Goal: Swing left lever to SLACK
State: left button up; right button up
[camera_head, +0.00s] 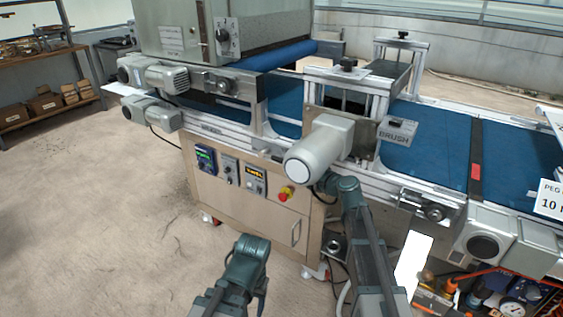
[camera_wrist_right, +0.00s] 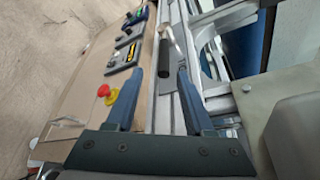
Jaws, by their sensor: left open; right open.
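In the right wrist view a lever with a black cylindrical grip (camera_wrist_right: 166,62) and a light metal rod stands at the machine's side rail. My right gripper (camera_wrist_right: 159,74) is open, and the grip appears between and beyond its two fingertips; I cannot tell the distance. No SLACK marking is readable. In the head view I cannot make out this lever clearly, and my right gripper is mostly hidden behind a grey motor (camera_head: 319,148). My left gripper (camera_head: 252,243) is open and empty, low over the floor in front of the cabinet.
The cabinet (camera_head: 222,200) carries control boxes and a red emergency button (camera_head: 286,193), also in the right wrist view (camera_wrist_right: 103,90). A blue conveyor belt (camera_head: 430,150) runs above. Tools crowd the lower right. The floor (camera_head: 110,220) at left is clear.

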aim_at(275, 158)
jog(key=x, duration=0.5)
jog(key=b+x, duration=0.1)
jog(key=x, duration=0.2)
jog(key=shift+w+a+r, duration=0.25)
jog(key=shift+w, duration=0.05)
grip_shut()
dwell(1.1)
